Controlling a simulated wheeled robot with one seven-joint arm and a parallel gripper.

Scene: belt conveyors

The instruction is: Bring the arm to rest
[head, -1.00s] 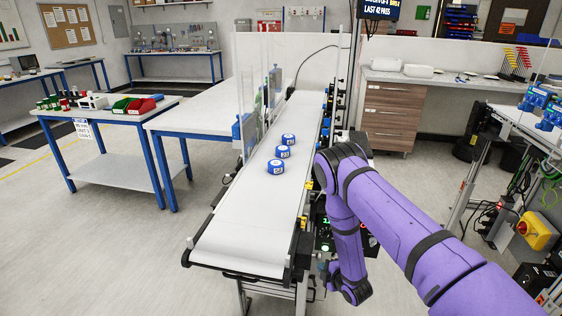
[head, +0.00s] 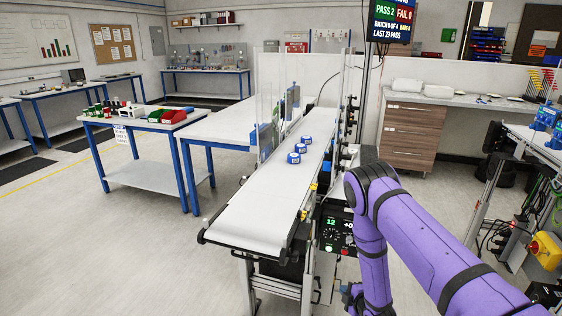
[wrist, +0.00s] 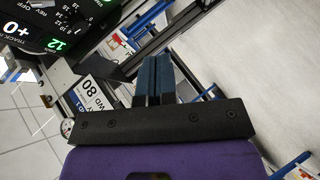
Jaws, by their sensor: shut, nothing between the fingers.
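My purple arm reaches in from the right in the head view and bends down beside the conveyor (head: 255,210). My gripper (wrist: 153,62) shows in the wrist view with its two dark blue fingers together and nothing between them. In the head view the arm's lower end is cut off at the bottom edge. In the wrist view the fingers are near the conveyor's side frame and control box (wrist: 45,30), apart from the belt. Several blue-and-white round pieces (head: 294,158) sit on the white belt, clear of the gripper.
The control box (head: 334,232) with a lit green "12" hangs on the conveyor's near right side. A sign screen (head: 390,20) stands above. A bench (head: 535,135) and a yellow switch box (head: 545,249) are at right. Open floor (head: 110,250) lies left of the conveyor.

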